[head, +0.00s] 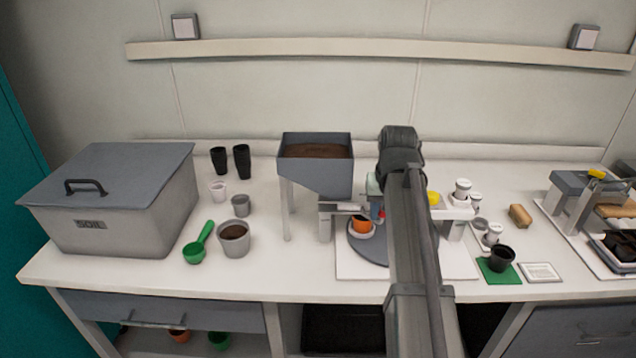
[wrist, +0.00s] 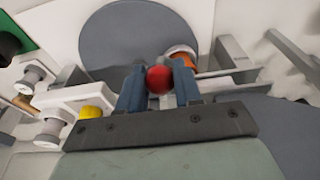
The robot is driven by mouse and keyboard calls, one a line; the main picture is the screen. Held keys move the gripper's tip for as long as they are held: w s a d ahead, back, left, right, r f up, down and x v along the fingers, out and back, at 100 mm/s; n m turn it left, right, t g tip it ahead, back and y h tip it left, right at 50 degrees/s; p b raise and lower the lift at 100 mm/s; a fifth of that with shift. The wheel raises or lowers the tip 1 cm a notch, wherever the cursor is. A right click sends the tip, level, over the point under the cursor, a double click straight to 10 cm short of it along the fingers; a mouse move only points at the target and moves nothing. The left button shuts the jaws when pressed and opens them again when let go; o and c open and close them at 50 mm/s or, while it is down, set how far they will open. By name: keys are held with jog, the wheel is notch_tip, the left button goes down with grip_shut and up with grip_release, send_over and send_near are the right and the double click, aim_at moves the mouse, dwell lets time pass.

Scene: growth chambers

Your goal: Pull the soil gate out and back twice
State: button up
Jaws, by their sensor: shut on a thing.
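The soil gate is a flat metal slide under the grey hopper (head: 318,172), which holds dark soil. Its red knob (wrist: 158,79) sits between my gripper's (wrist: 158,82) two fingers, and they are shut on it. In the head view my gripper (head: 376,208) is just right of the hopper, with a little of the red knob showing beside it. The gate plate (wrist: 222,72) runs from the knob toward the hopper side in the wrist view. How far the gate is out I cannot tell. My arm hides part of this area.
An orange pot (head: 361,226) stands on the grey turntable (head: 368,248) below the hopper outlet. A white bracket with a yellow knob (wrist: 91,112) is close beside my gripper. White-capped jars (head: 462,188) stand to the right. The soil bin (head: 120,200) is far left.

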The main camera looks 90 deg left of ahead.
jog(key=shift+s, duration=2.05)
jog(key=o, duration=0.7)
jog(key=shift+r, duration=0.1)
notch_tip(320, 180, up, 8)
jog(key=shift+f, duration=0.1)
